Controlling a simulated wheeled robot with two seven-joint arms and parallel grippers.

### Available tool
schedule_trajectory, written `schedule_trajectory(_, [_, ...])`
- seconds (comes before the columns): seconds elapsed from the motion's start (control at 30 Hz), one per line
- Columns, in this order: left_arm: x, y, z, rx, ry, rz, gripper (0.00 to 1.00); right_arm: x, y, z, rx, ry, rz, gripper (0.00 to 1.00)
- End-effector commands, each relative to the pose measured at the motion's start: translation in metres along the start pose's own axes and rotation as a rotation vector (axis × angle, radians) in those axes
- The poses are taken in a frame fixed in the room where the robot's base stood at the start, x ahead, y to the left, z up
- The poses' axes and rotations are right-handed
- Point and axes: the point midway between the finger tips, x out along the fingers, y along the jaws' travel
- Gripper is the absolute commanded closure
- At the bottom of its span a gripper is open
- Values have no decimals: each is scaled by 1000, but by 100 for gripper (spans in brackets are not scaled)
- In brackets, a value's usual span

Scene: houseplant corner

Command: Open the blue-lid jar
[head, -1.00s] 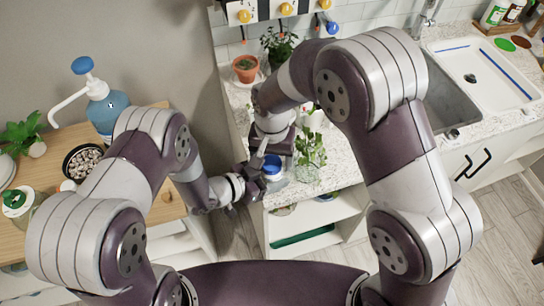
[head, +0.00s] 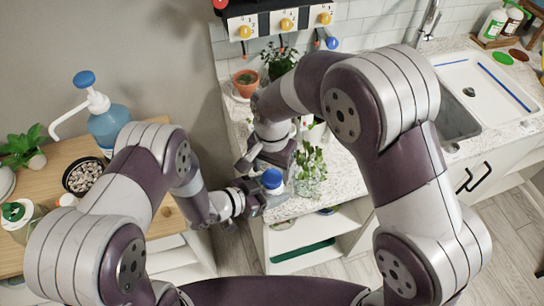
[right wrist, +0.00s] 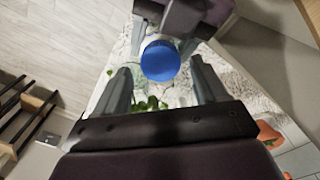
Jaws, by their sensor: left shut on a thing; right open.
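The jar with the blue lid (head: 271,179) is near the front left corner of the speckled counter. The lid looks to be on the jar, whose pale body shows only a little. My left gripper (head: 258,196) is shut on the jar from the left, below the lid. It also shows at the top of the right wrist view (right wrist: 178,40). My right gripper (head: 272,164) is open just above and behind the jar. In the right wrist view the blue lid (right wrist: 160,62) lies between and beyond the open fingers (right wrist: 162,88), not gripped.
A leafy plant in a glass (head: 309,178) stands close right of the jar. A terracotta pot (head: 245,83) and another plant (head: 279,62) are farther back. A pump bottle (head: 108,125) and a bowl of pebbles (head: 84,176) are on the wooden table at left.

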Motion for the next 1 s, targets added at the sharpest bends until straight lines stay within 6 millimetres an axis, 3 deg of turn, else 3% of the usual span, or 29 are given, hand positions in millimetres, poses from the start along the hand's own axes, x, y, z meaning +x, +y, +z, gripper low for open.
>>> schedule_trajectory(0.13, [0, 0, 0, 0, 1, 0, 100, 17, 0, 0, -1, -1, 1, 28])
schedule_trajectory(0.43, [0, 0, 0, 0, 1, 0, 100, 21, 0, 0, -1, 1, -1, 28])
schedule_trajectory(0.6, [0, 0, 0, 0, 1, 0, 100, 21, 0, 0, -2, 1, -1, 83])
schedule_trajectory(0.8, [0, 0, 0, 0, 1, 0, 100, 21, 0, 0, -20, 0, 0, 86])
schedule_trajectory(1.0, [0, 0, 0, 0, 1, -1, 100, 21, 0, 0, -287, -1, 1, 86])
